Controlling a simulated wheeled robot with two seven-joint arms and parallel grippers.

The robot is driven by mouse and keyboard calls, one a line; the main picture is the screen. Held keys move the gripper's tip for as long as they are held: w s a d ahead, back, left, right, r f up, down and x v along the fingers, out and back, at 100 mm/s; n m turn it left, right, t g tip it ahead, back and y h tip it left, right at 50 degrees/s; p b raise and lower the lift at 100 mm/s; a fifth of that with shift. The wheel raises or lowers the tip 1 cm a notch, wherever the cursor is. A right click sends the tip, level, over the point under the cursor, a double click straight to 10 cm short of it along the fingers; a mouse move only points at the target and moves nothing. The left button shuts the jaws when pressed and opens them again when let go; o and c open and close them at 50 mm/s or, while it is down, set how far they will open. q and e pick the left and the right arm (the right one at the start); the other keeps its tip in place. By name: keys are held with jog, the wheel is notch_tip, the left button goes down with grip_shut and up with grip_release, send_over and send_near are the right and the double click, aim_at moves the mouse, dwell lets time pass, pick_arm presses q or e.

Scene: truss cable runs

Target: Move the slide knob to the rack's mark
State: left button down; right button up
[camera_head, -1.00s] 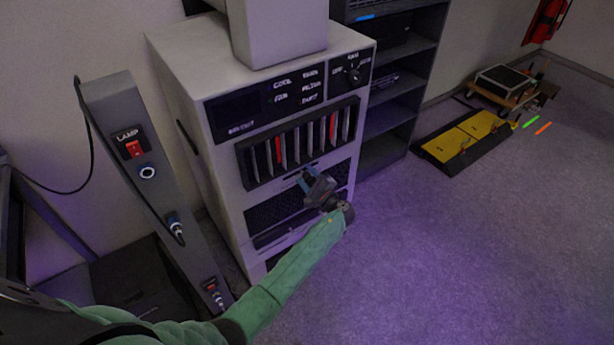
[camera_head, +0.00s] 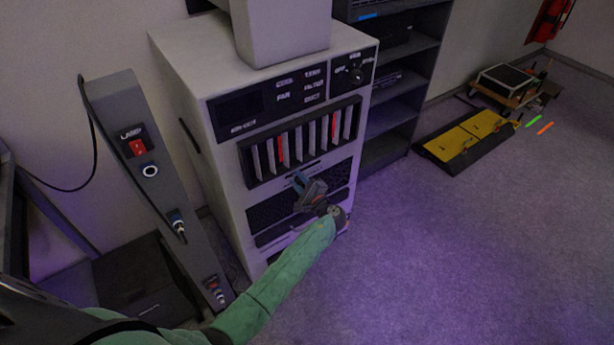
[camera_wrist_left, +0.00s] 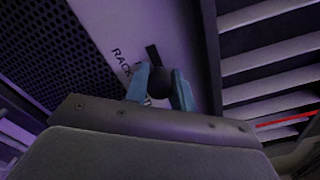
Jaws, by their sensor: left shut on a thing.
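My left gripper (camera_head: 299,182) is at the front of the white cabinet (camera_head: 222,180), just below the row of slats. In the left wrist view, its two blue fingers (camera_wrist_left: 161,88) are shut on a dark round knob (camera_wrist_left: 163,80), the slide knob. A dark slot (camera_wrist_left: 153,54) runs out from behind the knob. The printed word RACK (camera_wrist_left: 122,62) stands beside the slot, partly cut off by a finger. In the head view the knob is hidden by the gripper. The mark itself cannot be made out clearly. My right gripper is in neither view.
Slats (camera_head: 300,142), two of them red, fill the bay above the gripper. A mesh panel (camera_head: 270,210) lies behind and below it. A grey post with a red lamp switch (camera_head: 138,147) stands left of the cabinet, dark shelves (camera_head: 388,120) right.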

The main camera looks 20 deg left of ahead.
pick_arm(q)
jog(key=shift+s+a, duration=0.6)
jog(key=shift+s, duration=0.25)
jog(key=shift+f, duration=0.1)
jog(key=c, duration=1.2)
grip_release()
jog(key=shift+s+a, duration=0.1)
jog(key=shift+a, duration=0.05)
jog(key=shift+o, duration=0.2)
jog(key=shift+d, duration=0.2)
jog(key=shift+s+d, duration=0.25)
jog(key=b+v, duration=0.2)
jog(key=v, duration=0.4)
jog(key=shift+s+d+b, duration=0.3)
jog(key=shift+b, duration=0.05)
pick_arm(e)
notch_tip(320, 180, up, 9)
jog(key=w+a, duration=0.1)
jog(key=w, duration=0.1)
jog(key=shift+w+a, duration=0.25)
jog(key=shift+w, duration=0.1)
